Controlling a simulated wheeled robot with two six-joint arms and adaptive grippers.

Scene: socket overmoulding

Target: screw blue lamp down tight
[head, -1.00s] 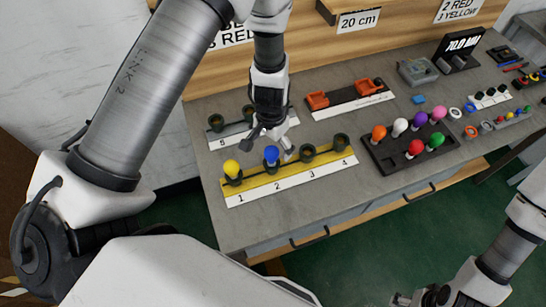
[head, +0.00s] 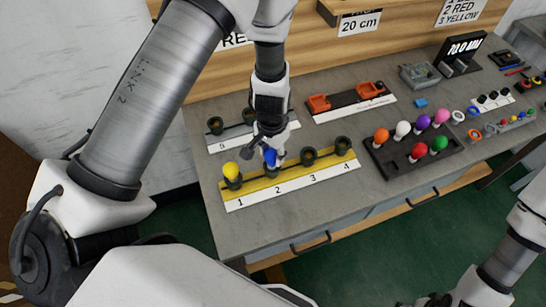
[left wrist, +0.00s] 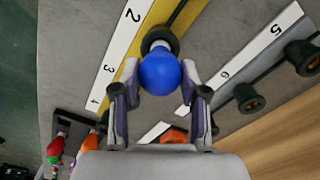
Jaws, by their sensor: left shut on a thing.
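The blue lamp (head: 270,157) stands in socket 2 of the yellow strip (head: 292,177). It also shows as a blue ball in the left wrist view (left wrist: 160,74), with a pale base over a dark socket (left wrist: 160,41). My left gripper (head: 263,156) reaches down from above and is shut on the blue lamp, one finger on each side. How far the lamp's thread sits in the socket is hidden. My right gripper (head: 432,300) is at the bottom edge, far from the strip, and its fingers do not show clearly.
A yellow lamp (head: 231,171) stands in socket 1, left of the blue one. Sockets 3 (head: 308,157) and 4 (head: 342,146) are empty. A second strip (head: 215,126) lies behind. A black tray (head: 387,168) with several coloured lamps stands to the right.

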